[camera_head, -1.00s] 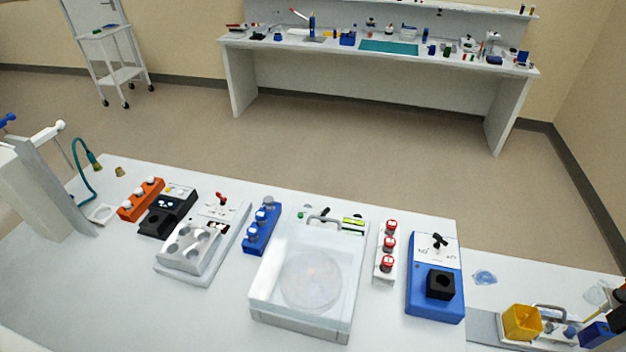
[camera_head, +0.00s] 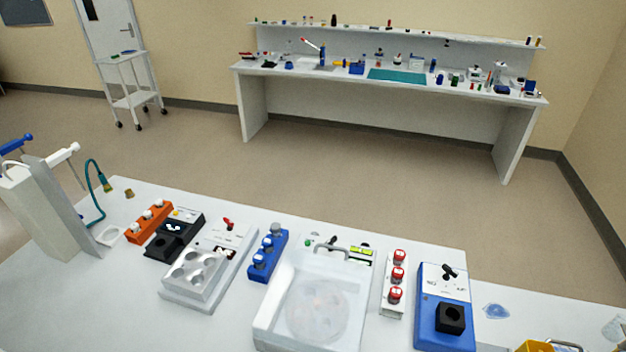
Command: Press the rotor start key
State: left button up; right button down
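A white box-shaped device (camera_head: 262,328) with a clear lid stands at the front middle of the near bench, and a pale round disc, perhaps a rotor, shows dimly inside. Its lid has a grey handle (camera_head: 331,248). Behind the lid is a panel with a small green round key (camera_head: 307,241), a black lever (camera_head: 329,241) and a lit green display (camera_head: 360,253). Any lettering on the key is too small to read, so I cannot tell if it is the rotor start key. The front of the device is cut off by the picture edge. Neither of my grippers is in view.
Left of the device are a blue block with knobs (camera_head: 268,255), a white block with wells (camera_head: 205,273) and an orange block (camera_head: 149,221). Right are a white strip with red caps (camera_head: 396,285) and a blue unit (camera_head: 429,319). Open floor separates a far bench (camera_head: 252,103).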

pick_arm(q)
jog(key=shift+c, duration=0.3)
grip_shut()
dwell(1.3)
